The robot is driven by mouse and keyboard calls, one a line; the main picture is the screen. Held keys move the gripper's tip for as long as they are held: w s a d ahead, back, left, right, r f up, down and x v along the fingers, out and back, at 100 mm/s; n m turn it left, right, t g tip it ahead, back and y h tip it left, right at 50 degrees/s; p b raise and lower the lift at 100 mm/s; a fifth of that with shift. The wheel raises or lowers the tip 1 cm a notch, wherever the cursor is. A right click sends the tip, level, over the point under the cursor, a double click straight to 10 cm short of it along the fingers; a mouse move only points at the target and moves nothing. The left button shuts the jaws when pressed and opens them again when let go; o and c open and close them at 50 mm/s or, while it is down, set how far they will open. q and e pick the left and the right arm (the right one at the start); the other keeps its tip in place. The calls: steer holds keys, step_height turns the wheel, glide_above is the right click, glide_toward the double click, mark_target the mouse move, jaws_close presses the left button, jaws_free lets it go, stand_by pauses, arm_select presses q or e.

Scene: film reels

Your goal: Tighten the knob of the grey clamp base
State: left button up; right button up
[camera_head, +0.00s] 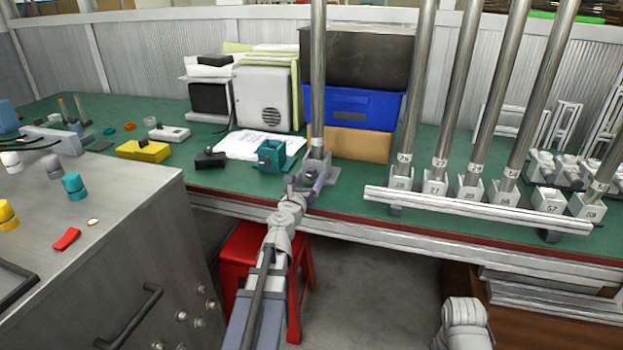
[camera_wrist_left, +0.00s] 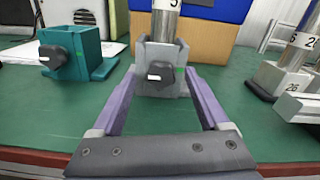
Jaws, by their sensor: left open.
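The grey clamp base (camera_head: 328,176) stands near the front edge of the green bench, with a tall steel pole (camera_head: 317,80) upright in it. In the left wrist view the clamp base (camera_wrist_left: 181,55) has a black knob (camera_wrist_left: 159,74) with a white mark on its front face. My left gripper (camera_head: 305,184) is in front of the base and open. In the left wrist view its purple fingers (camera_wrist_left: 160,80) reach forward on either side of the knob; I cannot tell whether they touch the base. My right gripper is out of view.
A teal clamp base (camera_head: 272,156) with its own black knob stands to the left. A row of numbered bases with poles (camera_head: 437,178) stands right, behind a white rail (camera_head: 470,208). A blue bin (camera_head: 352,107) and cardboard box (camera_head: 357,145) are behind. A red stool (camera_head: 240,262) is below.

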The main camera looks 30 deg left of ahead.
arm_select(q)
jaws_close()
stand_by(0.6)
